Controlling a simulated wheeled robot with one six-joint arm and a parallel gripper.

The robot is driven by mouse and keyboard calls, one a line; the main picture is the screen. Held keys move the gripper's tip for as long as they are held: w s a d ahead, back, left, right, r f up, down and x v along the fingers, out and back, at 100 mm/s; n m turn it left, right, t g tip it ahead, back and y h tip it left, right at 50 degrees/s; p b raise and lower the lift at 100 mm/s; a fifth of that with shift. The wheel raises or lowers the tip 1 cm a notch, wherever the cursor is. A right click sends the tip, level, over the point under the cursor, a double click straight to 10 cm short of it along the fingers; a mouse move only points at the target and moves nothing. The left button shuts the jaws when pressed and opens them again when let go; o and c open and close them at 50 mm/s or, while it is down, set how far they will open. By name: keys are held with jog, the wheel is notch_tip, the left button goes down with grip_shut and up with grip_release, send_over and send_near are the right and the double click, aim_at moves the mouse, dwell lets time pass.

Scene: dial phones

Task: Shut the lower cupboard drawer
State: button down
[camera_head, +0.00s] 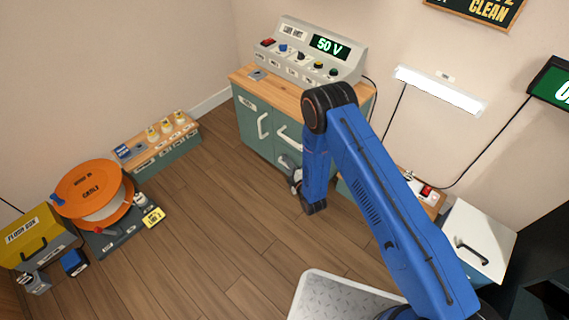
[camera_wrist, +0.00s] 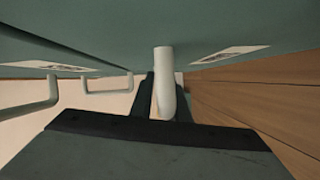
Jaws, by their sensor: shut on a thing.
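The green cupboard (camera_head: 252,137) with a wooden top stands against the back wall. White bar handles (camera_head: 263,125) show on its front. My gripper (camera_head: 296,178) is low at the cupboard's right front, partly hidden by my blue arm. In the wrist view, my dark gripper fingers (camera_wrist: 164,103) are shut on a white handle (camera_wrist: 164,75) fixed to a green front (camera_wrist: 120,38). My arm hides most of the cupboard's lower right part, so how far the lower drawer stands out cannot be told.
A control box (camera_head: 312,52) reading 50 V stands on the cupboard. A small bench (camera_head: 155,145), an orange reel (camera_head: 88,188) and a yellow box (camera_head: 38,235) lie to the left. A white chest (camera_head: 478,240) is at right. The middle floor is clear.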

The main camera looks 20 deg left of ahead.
jog(key=c, duration=1.9)
grip_release()
jog(key=shift+w+d+f, duration=0.1)
jog(key=shift+w+f, duration=0.05)
jog(key=shift+f, duration=0.2)
jog(key=shift+o, duration=0.4)
jog(key=shift+r, duration=0.1)
jog(key=v, duration=1.7)
jog(key=shift+s, duration=0.2)
jog(key=shift+r, duration=0.15)
